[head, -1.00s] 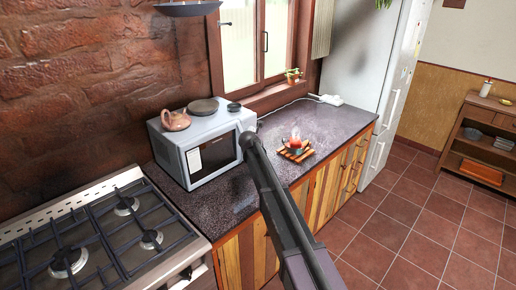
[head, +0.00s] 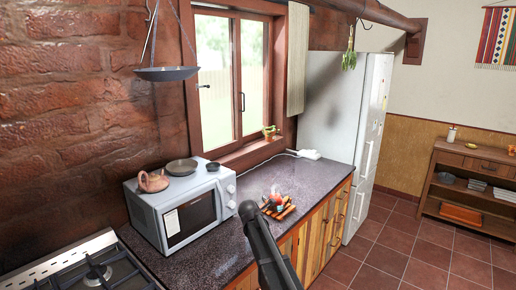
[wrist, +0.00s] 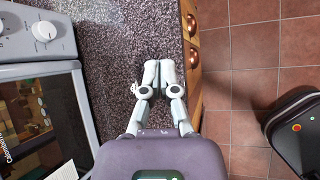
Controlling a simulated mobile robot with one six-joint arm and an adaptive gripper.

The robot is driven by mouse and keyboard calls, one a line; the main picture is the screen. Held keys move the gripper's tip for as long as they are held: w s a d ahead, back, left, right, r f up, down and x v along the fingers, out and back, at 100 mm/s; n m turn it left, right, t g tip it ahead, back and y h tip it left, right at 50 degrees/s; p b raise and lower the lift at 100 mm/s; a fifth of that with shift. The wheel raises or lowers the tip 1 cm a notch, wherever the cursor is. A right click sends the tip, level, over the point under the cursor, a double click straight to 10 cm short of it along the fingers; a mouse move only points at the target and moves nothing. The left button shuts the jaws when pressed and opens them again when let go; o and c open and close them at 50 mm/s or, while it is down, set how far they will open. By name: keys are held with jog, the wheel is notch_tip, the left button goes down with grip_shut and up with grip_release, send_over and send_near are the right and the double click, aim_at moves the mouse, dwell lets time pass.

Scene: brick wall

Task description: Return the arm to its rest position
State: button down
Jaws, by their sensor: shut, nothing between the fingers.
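My gripper (wrist: 158,75) shows in the wrist view with its two pale fingers together and nothing between them. It is over the dark speckled countertop (wrist: 110,40), close to the counter's wooden front edge. The microwave (wrist: 45,95) lies to its left in that view. In the head view my dark arm reaches up from the bottom edge over the counter, and the gripper itself cannot be made out there.
The white microwave (head: 182,212) carries a clay teapot (head: 153,181) and a pan (head: 182,167). A red item on a wooden trivet (head: 280,210) stands on the counter beyond my arm. A gas stove (head: 85,272) is at lower left. Tiled floor (head: 420,252) is open on the right.

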jog(key=s+d+f+m+g+y, duration=0.1)
jog(key=s+d+m+g, duration=0.1)
jog(key=s+d+m, duration=0.3)
jog(key=s+d+f+m+g, duration=0.2)
jog(key=s+d+m, duration=0.4)
jog(key=s+m, duration=0.6)
jog(key=s+d+f+m+g+y+b, duration=0.1)
jog(key=s+d+m, duration=0.4)
jog(key=s, duration=1.4)
jog(key=shift+s+d+f+m+g+y, duration=0.3)
jog(key=shift+f+m+g, duration=0.25)
jog(key=shift+m+g, duration=1.05)
jog(key=shift+w+m+t, duration=0.1)
jog(key=shift+m+t, duration=0.3)
